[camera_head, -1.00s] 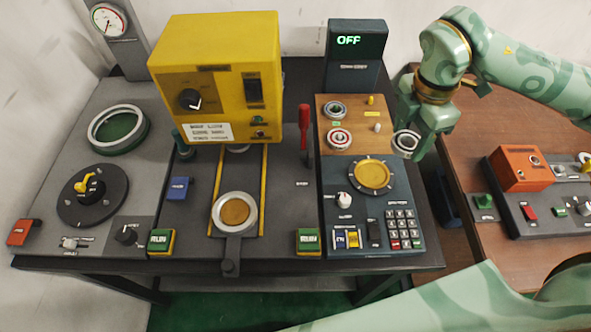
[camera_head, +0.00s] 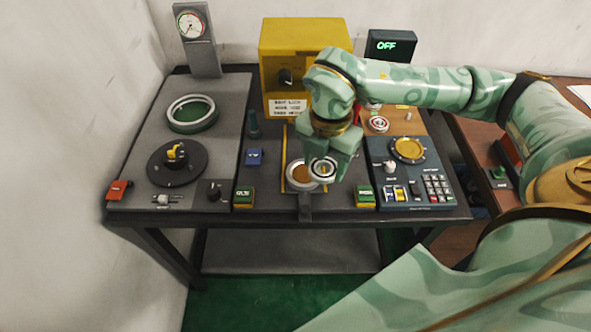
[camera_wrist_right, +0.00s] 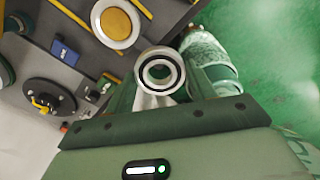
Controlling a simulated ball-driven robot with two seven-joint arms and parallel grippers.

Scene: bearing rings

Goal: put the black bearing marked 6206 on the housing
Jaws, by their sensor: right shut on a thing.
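My right gripper (camera_head: 324,163) is shut on a black bearing with pale rings (camera_head: 323,177), also in the right wrist view (camera_wrist_right: 144,73). Its marking is not legible. The housing appears to be the silver ring with a golden-brown centre (camera_head: 289,177), in front of the yellow machine; it also shows in the right wrist view (camera_wrist_right: 115,24). In the head view the bearing overlaps the housing's right side. In the wrist view they are apart, and the bearing's height above the housing is unclear. My left gripper is not in view.
The yellow machine (camera_head: 290,50) stands behind the housing. A red-marked ring (camera_head: 378,124) lies on the wooden board (camera_head: 411,123); another ring is mostly hidden by my arm. A green button box (camera_head: 244,197) and another (camera_head: 365,196) flank the housing. A keypad panel (camera_head: 437,188) is at right.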

